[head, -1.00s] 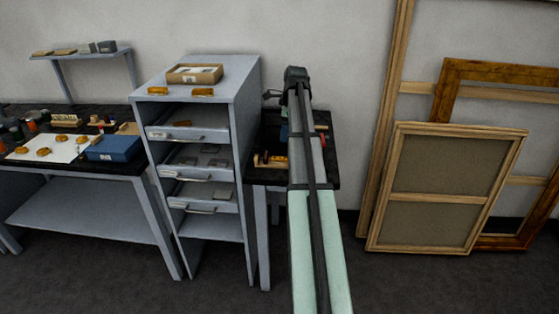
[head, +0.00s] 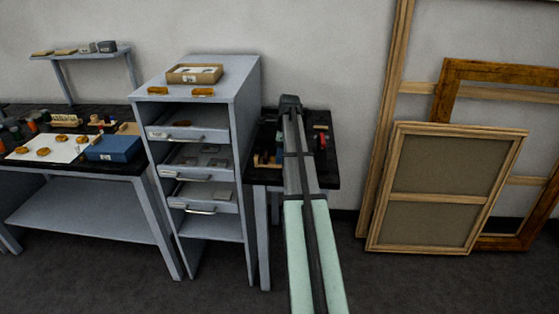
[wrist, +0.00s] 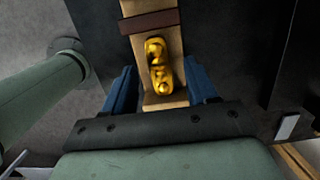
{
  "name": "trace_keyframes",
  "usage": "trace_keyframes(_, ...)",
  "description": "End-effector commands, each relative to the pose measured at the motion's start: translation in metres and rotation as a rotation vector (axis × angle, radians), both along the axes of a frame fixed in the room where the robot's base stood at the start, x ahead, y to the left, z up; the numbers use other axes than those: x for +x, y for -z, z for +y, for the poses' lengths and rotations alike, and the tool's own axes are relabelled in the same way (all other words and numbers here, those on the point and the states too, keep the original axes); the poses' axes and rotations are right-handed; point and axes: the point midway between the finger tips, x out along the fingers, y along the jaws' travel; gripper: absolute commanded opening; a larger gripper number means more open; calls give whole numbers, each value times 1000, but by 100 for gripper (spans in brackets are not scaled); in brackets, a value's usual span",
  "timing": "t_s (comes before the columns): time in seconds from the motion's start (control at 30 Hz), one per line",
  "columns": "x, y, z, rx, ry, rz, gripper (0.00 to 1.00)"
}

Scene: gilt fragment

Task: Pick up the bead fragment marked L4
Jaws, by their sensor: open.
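In the wrist view a gilt, carved bead fragment (wrist: 158,68) lies on a narrow pale wooden strip (wrist: 144,8) with a dark brown band across it. No L4 mark can be read on it. My gripper (wrist: 160,72) is open, with one blue finger on each side of the strip and fragment. I see a gap on both sides and nothing is held. In the head view my arm hides the gripper and this fragment; a wooden piece shows beside the arm on the small black-topped table (head: 325,180).
A grey drawer cabinet (head: 240,120) stands close left of the table, with gilt pieces (head: 203,92) and a box (head: 195,74) on top. A bench farther left holds a blue box (head: 113,148) and gilt fragments on a white sheet. Frames (head: 445,190) lean at right.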

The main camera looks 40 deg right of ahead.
Motion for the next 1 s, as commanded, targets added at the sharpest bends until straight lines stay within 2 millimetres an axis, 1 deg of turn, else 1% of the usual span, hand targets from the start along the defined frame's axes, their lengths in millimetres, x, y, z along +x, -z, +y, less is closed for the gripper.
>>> trace_keyframes(0.07, 0, 4, 1, 0, 0, 0, 57)
trace_keyframes(0.27, 1, 4, 0, -1, 0, -1, 57)
trace_keyframes(0.87, 0, 4, 0, -1, 0, -1, 0)
trace_keyframes(1.0, 1, 4, 0, -1, 0, -1, 0)
